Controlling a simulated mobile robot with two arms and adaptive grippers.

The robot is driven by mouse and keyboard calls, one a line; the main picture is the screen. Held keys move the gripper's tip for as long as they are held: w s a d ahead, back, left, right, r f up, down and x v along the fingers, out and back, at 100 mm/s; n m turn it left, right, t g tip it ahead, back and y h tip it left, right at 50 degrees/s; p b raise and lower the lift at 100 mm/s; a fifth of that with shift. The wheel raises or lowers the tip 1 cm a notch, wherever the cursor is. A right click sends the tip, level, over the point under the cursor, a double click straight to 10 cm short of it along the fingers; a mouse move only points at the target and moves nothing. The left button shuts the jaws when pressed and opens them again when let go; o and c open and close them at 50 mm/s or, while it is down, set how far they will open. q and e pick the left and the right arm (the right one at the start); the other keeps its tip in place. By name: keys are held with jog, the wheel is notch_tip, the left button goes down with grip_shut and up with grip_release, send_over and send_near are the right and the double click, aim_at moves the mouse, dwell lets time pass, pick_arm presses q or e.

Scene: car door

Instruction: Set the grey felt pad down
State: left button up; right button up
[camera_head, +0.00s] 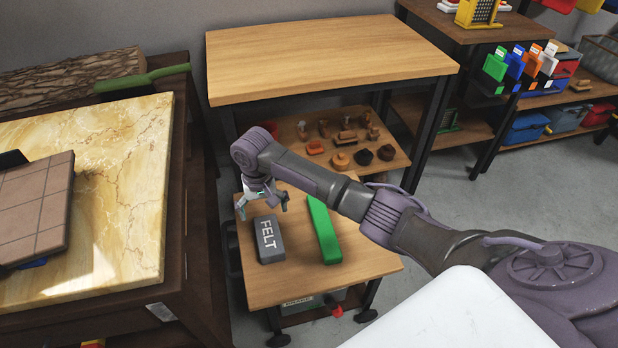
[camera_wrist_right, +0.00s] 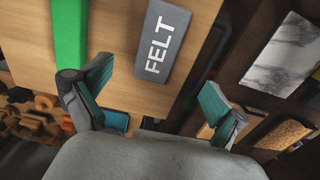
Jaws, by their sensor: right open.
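The grey felt pad (camera_head: 268,240), lettered FELT, lies flat on the small wooden cart (camera_head: 365,266), near its left edge. It also shows in the right wrist view (camera_wrist_right: 162,45). My right gripper (camera_head: 263,205) is above the cart, just past the far end of the pad. In the wrist view its two fingers (camera_wrist_right: 156,80) are spread wide with nothing between them. The pad lies beyond the fingertips, apart from them. My left gripper is not in view.
A green bar (camera_head: 324,230) lies beside the pad, to its right. A taller wooden table (camera_head: 325,60) stands behind the cart, with small brown items on its lower shelf. A marble-topped bench (camera_head: 125,145) stands at the left. The cart's front right is clear.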

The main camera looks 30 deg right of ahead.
jog(key=s+a+f+n, duration=0.1)
jog(key=s+f, duration=0.1)
jog(key=s+a+f, duration=0.2)
jog(key=s, duration=0.1)
jog(key=s+a+f+n+y, duration=0.1)
jog(key=s+a+f, duration=0.1)
jog(key=s+f, duration=0.1)
jog(key=shift+s+n+t, duration=0.2)
jog(key=shift+n+t, duration=0.1)
jog(key=shift+n+t+y, duration=0.4)
jog(key=shift+n+y, duration=0.1)
jog(key=shift+n, duration=0.2)
jog(key=s, duration=0.2)
jog(key=s+f, duration=0.1)
jog(key=s, duration=0.2)
jog(key=s+a+f, duration=0.1)
jog(key=s, duration=0.1)
jog(key=shift+s+a+f, duration=0.1)
jog(key=shift+s+f, duration=0.05)
jog(key=shift+f, duration=0.1)
jog(key=s+d+t+h, duration=0.1)
jog(key=s+d, duration=0.3)
jog(key=s, duration=0.3)
jog(key=s+d+r+n, duration=0.1)
jog(key=s+d, duration=0.3)
jog(key=s, duration=0.3)
jog(key=shift+t+h, duration=0.4)
jog(key=shift+a, duration=0.1)
